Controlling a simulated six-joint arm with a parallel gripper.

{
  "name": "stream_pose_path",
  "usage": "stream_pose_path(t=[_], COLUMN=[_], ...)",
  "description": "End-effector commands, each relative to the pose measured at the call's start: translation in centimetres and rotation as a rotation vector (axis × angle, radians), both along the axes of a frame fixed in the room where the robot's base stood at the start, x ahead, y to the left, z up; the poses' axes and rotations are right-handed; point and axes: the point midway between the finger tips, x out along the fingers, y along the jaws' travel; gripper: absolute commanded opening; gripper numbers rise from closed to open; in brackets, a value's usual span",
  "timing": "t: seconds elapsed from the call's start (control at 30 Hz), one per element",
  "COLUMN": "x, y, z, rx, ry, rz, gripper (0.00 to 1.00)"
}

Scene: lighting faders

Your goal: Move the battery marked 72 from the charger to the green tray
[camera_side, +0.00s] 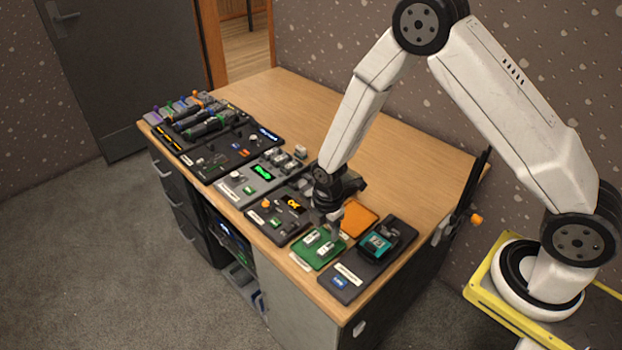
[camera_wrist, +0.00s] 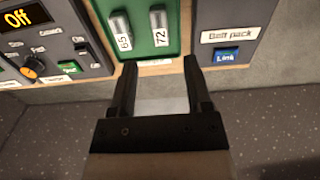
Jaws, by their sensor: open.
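The green tray (camera_side: 318,262) lies near the front edge of the desk, and it also shows in the wrist view (camera_wrist: 139,30). Two pale batteries lie in it side by side. In the wrist view the right one is the battery marked 72 (camera_wrist: 158,28), and the left one is the battery marked 65 (camera_wrist: 121,31). My gripper (camera_wrist: 159,64) is open and empty, its fingertips just off the tray's front edge in that view. In the side view my gripper (camera_side: 341,228) is above the tray's right part. I cannot tell for sure which unit is the charger.
The belt pack panel (camera_side: 338,284) with a teal device is right of the tray. An orange tray (camera_side: 359,217) lies behind. Several other control panels line the desk further left. The rear desktop is clear.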

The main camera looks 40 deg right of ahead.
Motion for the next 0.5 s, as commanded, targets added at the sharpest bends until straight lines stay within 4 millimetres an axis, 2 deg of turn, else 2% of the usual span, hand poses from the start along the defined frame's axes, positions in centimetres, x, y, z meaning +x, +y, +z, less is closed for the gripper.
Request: stream_pose_path(t=[0.2, 0.5], x=[0.0, 0.0], y=[0.0, 0.0], z=[2.7, 4.9], rx=[0.000, 0.000], ry=[-0.002, -0.001], rz=[0.000, 0.000], gripper=[0.63, 0.63])
